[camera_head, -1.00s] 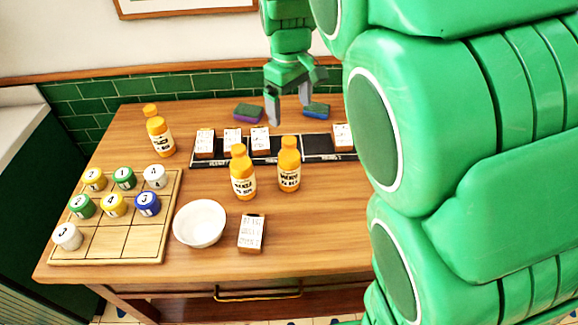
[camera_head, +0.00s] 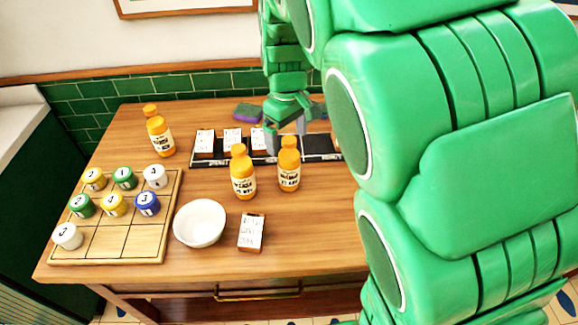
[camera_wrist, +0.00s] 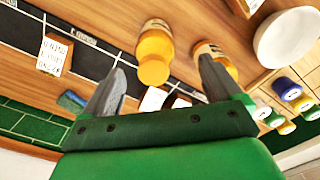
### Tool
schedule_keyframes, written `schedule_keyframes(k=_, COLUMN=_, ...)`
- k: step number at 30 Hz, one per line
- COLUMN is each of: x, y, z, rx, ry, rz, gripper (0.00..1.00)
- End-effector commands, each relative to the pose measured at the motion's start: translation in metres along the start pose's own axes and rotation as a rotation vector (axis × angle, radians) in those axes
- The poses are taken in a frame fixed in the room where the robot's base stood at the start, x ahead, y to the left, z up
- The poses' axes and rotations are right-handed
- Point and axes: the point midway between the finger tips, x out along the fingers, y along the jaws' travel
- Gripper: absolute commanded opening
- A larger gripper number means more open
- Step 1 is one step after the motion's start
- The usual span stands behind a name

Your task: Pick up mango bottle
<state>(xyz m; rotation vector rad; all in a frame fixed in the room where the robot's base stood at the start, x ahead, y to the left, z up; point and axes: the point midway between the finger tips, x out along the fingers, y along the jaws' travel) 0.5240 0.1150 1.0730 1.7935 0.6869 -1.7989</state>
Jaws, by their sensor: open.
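Two orange bottles stand side by side at the table's middle, a left one (camera_head: 243,175) and a right one (camera_head: 289,165). A third orange bottle (camera_head: 160,136) stands at the back left. Their labels are too small to tell surely which is mango. My gripper (camera_head: 287,136) is open and empty, pointing down just behind and above the right bottle. In the wrist view, that bottle (camera_wrist: 154,45) shows between the fingertips, apart from them. The left bottle (camera_wrist: 210,50) is partly hidden behind one finger.
A black strip (camera_head: 320,147) with white cards lies behind the bottles. A white bowl (camera_head: 200,222) and a card block (camera_head: 251,232) stand in front. A wooden grid tray (camera_head: 132,242) with numbered cups is at left. A purple-green sponge (camera_head: 248,112) lies at the back.

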Motion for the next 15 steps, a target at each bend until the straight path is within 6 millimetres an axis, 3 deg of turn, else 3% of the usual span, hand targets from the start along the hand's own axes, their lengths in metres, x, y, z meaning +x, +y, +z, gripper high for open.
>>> schedule_keyframes(k=15, x=0.049, y=0.008, z=-0.002, rx=0.0, ry=0.003, rz=0.002, gripper=0.92)
